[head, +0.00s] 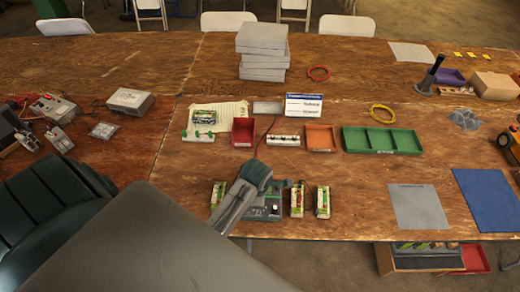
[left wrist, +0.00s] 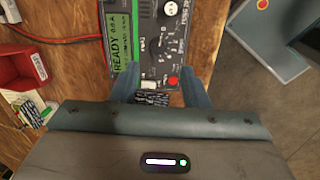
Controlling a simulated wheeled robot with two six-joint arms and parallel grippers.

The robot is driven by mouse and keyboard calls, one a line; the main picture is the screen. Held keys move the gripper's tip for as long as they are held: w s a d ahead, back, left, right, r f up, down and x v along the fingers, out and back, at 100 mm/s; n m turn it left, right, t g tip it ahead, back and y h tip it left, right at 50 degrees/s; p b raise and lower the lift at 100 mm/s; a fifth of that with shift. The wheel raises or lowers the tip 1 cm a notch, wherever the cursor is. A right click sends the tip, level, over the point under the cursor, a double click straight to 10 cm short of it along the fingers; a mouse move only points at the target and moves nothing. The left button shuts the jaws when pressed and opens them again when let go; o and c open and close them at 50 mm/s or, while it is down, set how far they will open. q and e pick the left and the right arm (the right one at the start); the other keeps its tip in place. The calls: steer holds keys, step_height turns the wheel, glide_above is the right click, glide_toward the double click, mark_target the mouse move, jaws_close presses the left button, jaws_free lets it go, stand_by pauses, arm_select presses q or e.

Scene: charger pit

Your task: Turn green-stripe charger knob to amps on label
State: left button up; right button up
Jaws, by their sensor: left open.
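The charger (head: 262,214) is a dark box with green on it, near the front table edge in the head view, partly hidden by my left arm. A red button (left wrist: 172,82) and a pale patch lie close to my left gripper (left wrist: 162,88). The left gripper is open, with its fingers apart at the charger's near end; contact cannot be told. My right gripper is not in view.
Battery packs (head: 297,200) stand on both sides of the charger. A blue-and-white card (head: 304,105) stands behind, its text unreadable. A red bin (head: 243,131), an orange tray (head: 320,138) and a green tray (head: 382,141) form a row. A grey mat (head: 417,207) lies right.

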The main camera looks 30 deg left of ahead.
arm_select(q)
steer(key=f, duration=0.3)
steer(key=shift+w+a+f+p, duration=0.1)
steer(key=shift+w+a+p, duration=0.05)
steer(key=shift+w+p, duration=0.2)
steer(key=f, duration=0.3)
steer(key=shift+w+a+f+p, duration=0.1)
steer(key=shift+w+a+p, duration=0.05)
steer(key=shift+w+p, duration=0.2)
steer(key=shift+f, duration=0.3)
steer(key=shift+c, duration=0.4)
steer(key=c, duration=0.3)
jaws_close()
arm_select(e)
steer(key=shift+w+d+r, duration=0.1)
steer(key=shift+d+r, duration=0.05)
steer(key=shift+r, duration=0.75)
